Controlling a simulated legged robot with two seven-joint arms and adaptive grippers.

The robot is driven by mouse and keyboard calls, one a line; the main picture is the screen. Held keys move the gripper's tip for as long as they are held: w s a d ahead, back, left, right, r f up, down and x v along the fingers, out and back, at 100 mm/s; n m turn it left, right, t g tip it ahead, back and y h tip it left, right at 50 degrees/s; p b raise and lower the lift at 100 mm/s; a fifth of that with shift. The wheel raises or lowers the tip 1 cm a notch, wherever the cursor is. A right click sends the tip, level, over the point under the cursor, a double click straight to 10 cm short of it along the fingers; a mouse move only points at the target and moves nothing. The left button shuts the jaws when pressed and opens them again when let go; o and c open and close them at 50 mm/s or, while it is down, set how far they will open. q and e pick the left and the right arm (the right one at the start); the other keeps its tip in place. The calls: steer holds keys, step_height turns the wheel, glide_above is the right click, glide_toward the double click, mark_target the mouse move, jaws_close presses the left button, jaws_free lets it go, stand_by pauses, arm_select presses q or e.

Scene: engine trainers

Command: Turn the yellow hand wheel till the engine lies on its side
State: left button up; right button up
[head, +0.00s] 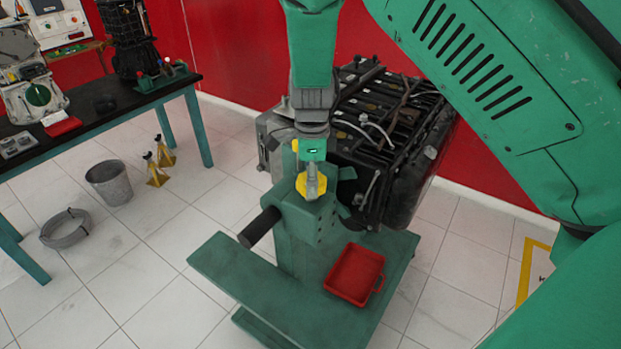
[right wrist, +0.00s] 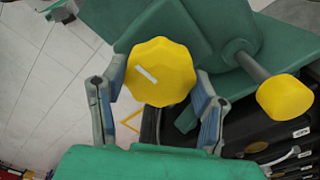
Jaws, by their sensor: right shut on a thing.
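The yellow hand wheel (head: 311,188) is on top of the green engine stand (head: 300,250), in the middle of the head view. My right gripper (head: 312,172) reaches down to it from above. In the right wrist view the yellow wheel (right wrist: 160,72), with a white mark on its face, sits between the two fingers of my right gripper (right wrist: 161,80), which is shut on it. The dark engine (head: 395,125) is mounted behind the stand, with pipes and cables on its upward face. My arm and gripper hide part of it. My left gripper is out of view.
A red tray (head: 355,274) lies on the stand's base. A black-ended handle (head: 260,228) sticks out left. A second yellow knob (right wrist: 285,97) on a grey bar shows in the wrist view. A bucket (head: 109,182), yellow jack stands (head: 157,170) and a bench (head: 110,105) are left.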

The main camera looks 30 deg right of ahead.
steer(key=shift+w+d+r+m, duration=0.1)
steer(key=shift+w+r+m, duration=0.15)
steer(key=shift+m, duration=0.05)
steer(key=o, duration=1.1)
steer(key=shift+o, duration=0.4)
steer(key=shift+f, duration=0.15)
steer(key=shift+r, duration=0.5)
step_height(320, 180, up, 11)
